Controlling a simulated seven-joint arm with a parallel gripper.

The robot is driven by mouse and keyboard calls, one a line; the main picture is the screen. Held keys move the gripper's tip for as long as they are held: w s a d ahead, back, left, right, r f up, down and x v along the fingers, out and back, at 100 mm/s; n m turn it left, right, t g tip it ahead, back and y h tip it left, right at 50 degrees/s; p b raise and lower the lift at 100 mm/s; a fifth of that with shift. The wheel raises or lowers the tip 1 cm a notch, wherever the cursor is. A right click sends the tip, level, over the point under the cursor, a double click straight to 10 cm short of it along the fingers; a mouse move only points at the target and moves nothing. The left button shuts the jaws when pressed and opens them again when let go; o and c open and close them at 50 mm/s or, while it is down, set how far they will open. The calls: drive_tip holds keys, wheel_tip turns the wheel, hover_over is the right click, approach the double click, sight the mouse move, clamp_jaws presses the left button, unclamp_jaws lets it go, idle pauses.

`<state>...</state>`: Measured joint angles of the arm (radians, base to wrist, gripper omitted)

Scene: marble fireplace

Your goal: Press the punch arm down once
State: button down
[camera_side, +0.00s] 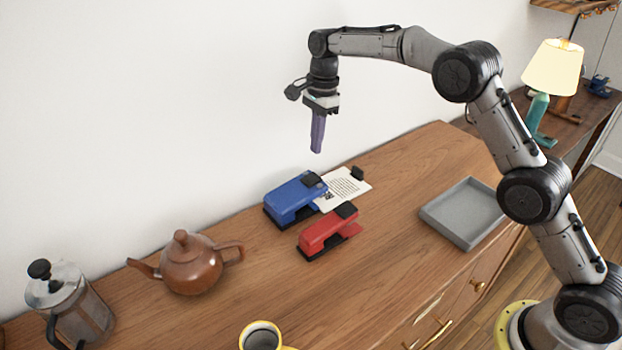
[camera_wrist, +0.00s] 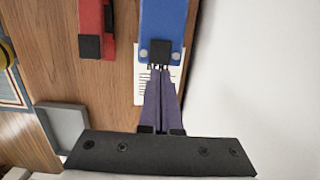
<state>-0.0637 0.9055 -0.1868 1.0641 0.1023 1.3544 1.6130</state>
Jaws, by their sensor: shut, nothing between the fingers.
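A blue punch (camera_side: 290,197) with a black end pad stands at the back of the wooden cabinet top, beside the wall. A printed sheet of paper (camera_side: 345,189) lies at its right end. The blue punch also shows at the top of the wrist view (camera_wrist: 163,30), with the paper (camera_wrist: 139,88) partly under my fingers. A red stapler-like device (camera_side: 328,230) with a black end pad stands in front of the blue punch. My gripper (camera_side: 316,150) is shut and empty, pointing down above the blue punch and paper, clear of both. Its purple fingers (camera_wrist: 160,75) are together in the wrist view.
A grey tray (camera_side: 462,212) lies to the right. A brown teapot (camera_side: 190,262) and a French press (camera_side: 70,300) stand to the left, and a yellow mug (camera_side: 262,338) is at the front edge. A small black object (camera_side: 358,173) sits at the paper's corner.

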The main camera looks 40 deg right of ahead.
sight(314, 177)
drive_tip(key=shift+a+f, duration=0.2)
drive_tip(key=shift+f, duration=1.55)
drive_tip(key=shift+a+f, duration=0.15)
drive_tip(key=shift+f, duration=1.55)
drive_tip(key=shift+f, duration=1.3)
drive_tip(key=shift+d+r, duration=0.25)
drive_tip(key=shift+d, duration=0.55)
drive_tip(key=shift+d+r, duration=0.25)
drive_tip(key=shift+d, duration=0.5)
wheel_tip(314, 177, up, 14)
drive_tip(key=d, duration=0.1)
drive_tip(key=shift+d, duration=0.2)
